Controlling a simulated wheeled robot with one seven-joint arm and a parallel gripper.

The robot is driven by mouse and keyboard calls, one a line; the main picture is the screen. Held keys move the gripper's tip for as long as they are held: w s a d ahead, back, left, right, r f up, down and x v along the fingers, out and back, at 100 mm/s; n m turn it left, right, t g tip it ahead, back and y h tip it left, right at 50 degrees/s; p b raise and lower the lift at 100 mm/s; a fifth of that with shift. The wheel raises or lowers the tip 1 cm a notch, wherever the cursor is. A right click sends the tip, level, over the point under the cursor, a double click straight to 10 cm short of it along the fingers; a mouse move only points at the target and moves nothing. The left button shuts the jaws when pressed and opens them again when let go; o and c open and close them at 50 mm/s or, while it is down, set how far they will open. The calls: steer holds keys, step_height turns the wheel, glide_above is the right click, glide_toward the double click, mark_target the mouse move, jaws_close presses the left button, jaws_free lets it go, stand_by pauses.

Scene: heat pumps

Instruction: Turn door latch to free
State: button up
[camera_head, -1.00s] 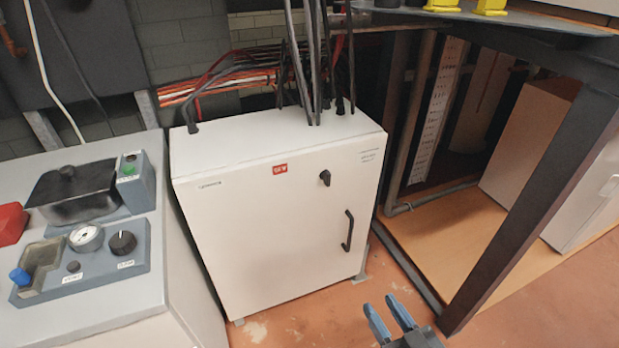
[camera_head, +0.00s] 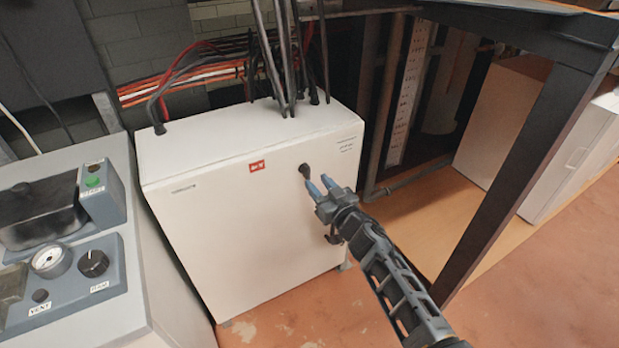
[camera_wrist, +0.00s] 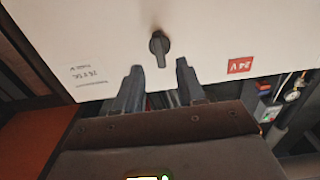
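The door latch is a small black knob (camera_head: 305,170) on the upper right of the white cabinet door (camera_head: 225,235). In the wrist view the latch (camera_wrist: 159,46) shows its bar pointing toward my gripper, roughly square to the cabinet's top edge. My gripper (camera_head: 322,183) is just in front of the latch, to its right in the head view. Its two blue-grey fingers are apart with nothing between them. In the wrist view my gripper (camera_wrist: 158,76) has its fingertips just short of the latch, one to each side. The black door handle is mostly hidden behind my gripper.
A grey console (camera_head: 60,265) with a gauge and knobs stands at the left. Cables (camera_head: 282,70) rise from the cabinet top. A dark slanted post (camera_head: 520,170) stands at the right. Brown floor (camera_head: 540,270) is open at the lower right.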

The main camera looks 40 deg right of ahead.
mark_target(309, 173)
steer(key=shift+b+x, duration=0.5)
steer(key=shift+x, duration=1.65)
jaws_close()
